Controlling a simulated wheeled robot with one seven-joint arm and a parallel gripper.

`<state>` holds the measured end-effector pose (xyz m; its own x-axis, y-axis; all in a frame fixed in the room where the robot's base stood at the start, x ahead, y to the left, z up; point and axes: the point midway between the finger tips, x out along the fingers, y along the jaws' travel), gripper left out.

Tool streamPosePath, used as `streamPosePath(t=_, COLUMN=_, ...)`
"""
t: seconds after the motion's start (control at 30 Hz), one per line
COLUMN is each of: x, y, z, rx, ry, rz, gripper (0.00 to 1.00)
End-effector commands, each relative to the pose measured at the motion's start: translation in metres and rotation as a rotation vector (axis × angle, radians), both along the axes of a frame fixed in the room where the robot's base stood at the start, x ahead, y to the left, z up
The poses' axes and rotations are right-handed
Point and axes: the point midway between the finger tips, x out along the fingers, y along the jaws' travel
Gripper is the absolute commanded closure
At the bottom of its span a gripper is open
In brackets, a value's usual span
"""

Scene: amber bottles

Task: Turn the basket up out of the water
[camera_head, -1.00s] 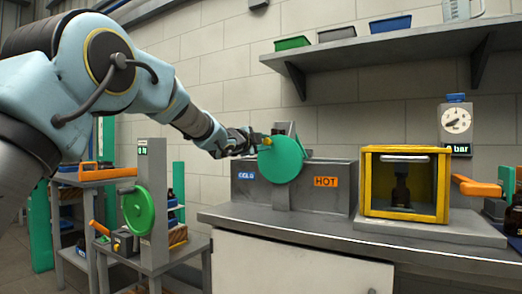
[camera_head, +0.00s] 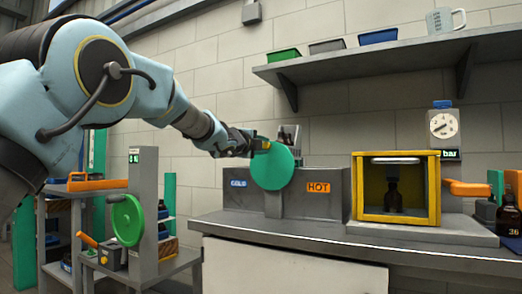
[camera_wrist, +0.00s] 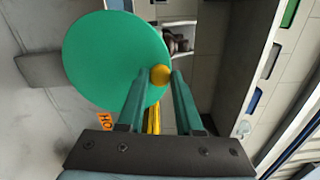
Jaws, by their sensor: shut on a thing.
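The green disc (camera_head: 271,168) of the crank is on the front of the grey bath (camera_head: 330,182), between the COLD and HOT labels. A yellow knob (camera_wrist: 160,75) sits near the disc's edge, now near its top in the head view. My gripper (camera_head: 258,144) is shut on this knob, with the green fingers on either side of it in the wrist view. The basket (camera_head: 289,134) shows above the bath behind the disc, partly hidden by it. In the wrist view, brown bottles (camera_wrist: 178,43) lie in the pale basket beyond the disc.
A yellow-framed chamber (camera_head: 396,221) with a dark bottle inside stands on the bench right of the bath. A shelf (camera_head: 385,55) with trays and a jug hangs above. A stand with a green handwheel (camera_head: 127,220) is at left. Bare bench (camera_head: 300,228) lies in front.

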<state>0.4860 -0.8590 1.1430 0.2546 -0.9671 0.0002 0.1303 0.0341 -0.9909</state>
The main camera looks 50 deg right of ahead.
Motion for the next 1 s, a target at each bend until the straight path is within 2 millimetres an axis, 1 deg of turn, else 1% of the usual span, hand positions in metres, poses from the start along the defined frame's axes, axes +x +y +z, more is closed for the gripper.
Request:
streamPosePath(t=0.03, x=-0.0046, y=-0.0014, z=0.0017, rx=-0.003, ry=-0.007, rz=-0.008, gripper=1.0)
streamPosePath(t=0.67, x=-0.0056, y=-0.0018, z=0.0013, rx=0.004, ry=-0.029, rz=-0.006, gripper=1.0)
streamPosePath(t=0.7, x=-0.0056, y=-0.0018, z=0.0013, rx=0.004, ry=-0.029, rz=-0.006, gripper=0.62)
streamPosePath(t=0.93, x=-0.0037, y=-0.0012, z=0.0005, rx=0.007, ry=-0.029, rz=-0.003, gripper=0.36)
streamPosePath(t=1.0, x=-0.0033, y=-0.0011, z=0.0002, rx=0.007, ry=-0.029, rz=-0.003, gripper=0.36)
